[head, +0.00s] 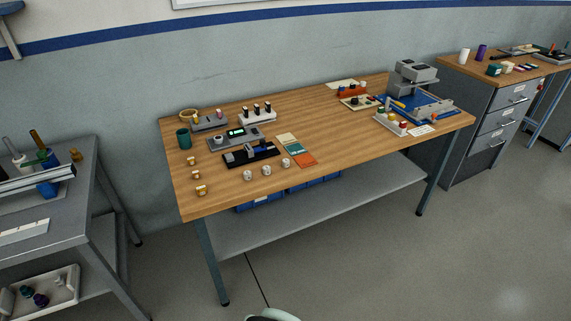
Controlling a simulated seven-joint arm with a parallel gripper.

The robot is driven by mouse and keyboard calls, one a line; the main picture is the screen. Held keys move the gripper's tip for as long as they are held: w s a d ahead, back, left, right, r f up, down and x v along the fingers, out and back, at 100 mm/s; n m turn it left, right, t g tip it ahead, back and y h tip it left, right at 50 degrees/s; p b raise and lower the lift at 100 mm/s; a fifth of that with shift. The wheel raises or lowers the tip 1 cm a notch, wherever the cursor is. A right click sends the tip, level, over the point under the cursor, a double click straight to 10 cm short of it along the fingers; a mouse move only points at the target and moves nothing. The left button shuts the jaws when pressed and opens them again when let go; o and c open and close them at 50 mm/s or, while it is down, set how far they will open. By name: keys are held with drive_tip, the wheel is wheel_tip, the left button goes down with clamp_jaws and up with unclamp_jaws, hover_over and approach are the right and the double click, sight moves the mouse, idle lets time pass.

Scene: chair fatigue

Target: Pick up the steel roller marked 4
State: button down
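Three small silvery-white cylinders, likely the steel rollers, stand apart in a slanting row near the front edge of the wooden workbench (350,150). They are a left roller (248,175), a middle roller (266,170) and a right roller (286,162). Any numbers on them are too small to read, so I cannot tell which is marked 4. Three brass-coloured pieces stand at the bench's left end: a back one (192,160), a middle one (195,174) and a front one (201,190). My gripper is not in view.
Behind the rollers are a black fixture (250,154) and coloured cards (298,150). A dark green cup (184,139) stands at the back left. A grey machine (413,80) on a blue base is at the right. The bench's middle is largely clear.

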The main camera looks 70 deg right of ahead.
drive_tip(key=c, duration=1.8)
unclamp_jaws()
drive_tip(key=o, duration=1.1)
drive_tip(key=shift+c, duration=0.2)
